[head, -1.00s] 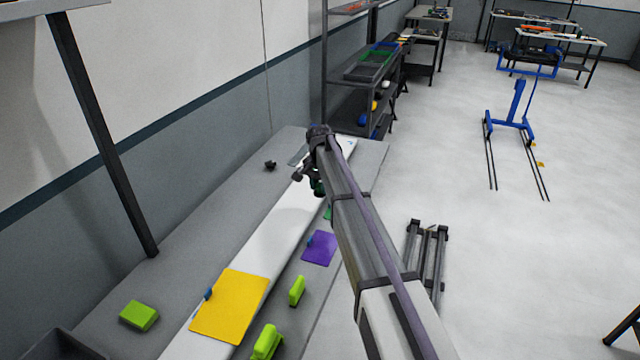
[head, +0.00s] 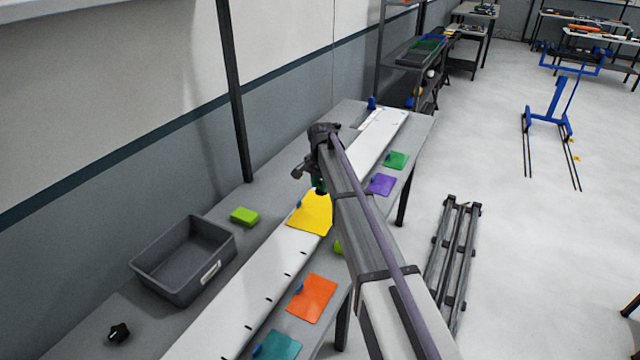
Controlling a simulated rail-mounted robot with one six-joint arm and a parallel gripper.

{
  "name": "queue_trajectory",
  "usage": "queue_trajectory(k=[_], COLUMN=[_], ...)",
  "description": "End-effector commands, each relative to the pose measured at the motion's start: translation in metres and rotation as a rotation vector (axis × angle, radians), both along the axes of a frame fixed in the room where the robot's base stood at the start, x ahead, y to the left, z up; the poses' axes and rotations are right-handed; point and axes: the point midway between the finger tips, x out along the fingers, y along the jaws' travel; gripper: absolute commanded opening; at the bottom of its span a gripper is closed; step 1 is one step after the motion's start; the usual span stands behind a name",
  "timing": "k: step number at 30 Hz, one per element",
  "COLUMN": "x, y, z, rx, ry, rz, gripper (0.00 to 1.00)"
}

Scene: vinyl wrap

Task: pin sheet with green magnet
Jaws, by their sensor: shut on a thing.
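A yellow sheet (head: 310,215) lies on the long white panel (head: 275,262), with a blue magnet (head: 299,203) at its left edge. My gripper (head: 319,182) is at the sheet's far end, shut on a small dark green magnet (head: 320,187). I cannot tell whether the magnet touches the sheet. My arm hides the sheet's right side and part of the panel beyond. Other sheets lie on the bench beside the panel: green (head: 397,160), purple (head: 381,185), orange (head: 313,298) and teal (head: 278,346), with small blue pieces at the edges of several.
A grey bin (head: 183,285) and a lime green block (head: 245,216) stand on the bench left of the panel. A black knob (head: 119,332) lies at the near left. A dark upright post (head: 236,100) rises behind the bench.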

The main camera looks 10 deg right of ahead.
Motion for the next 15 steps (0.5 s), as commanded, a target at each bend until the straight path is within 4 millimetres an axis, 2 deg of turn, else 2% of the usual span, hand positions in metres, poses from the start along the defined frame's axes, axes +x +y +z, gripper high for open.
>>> queue_trajectory(k=[5,15], x=[0.0,0.0], y=[0.0,0.0], z=[-0.013,-0.062], rx=[0.0,0.0], ry=[0.0,0.0], rz=[0.001,0.001], gripper=[0.07,0.07])
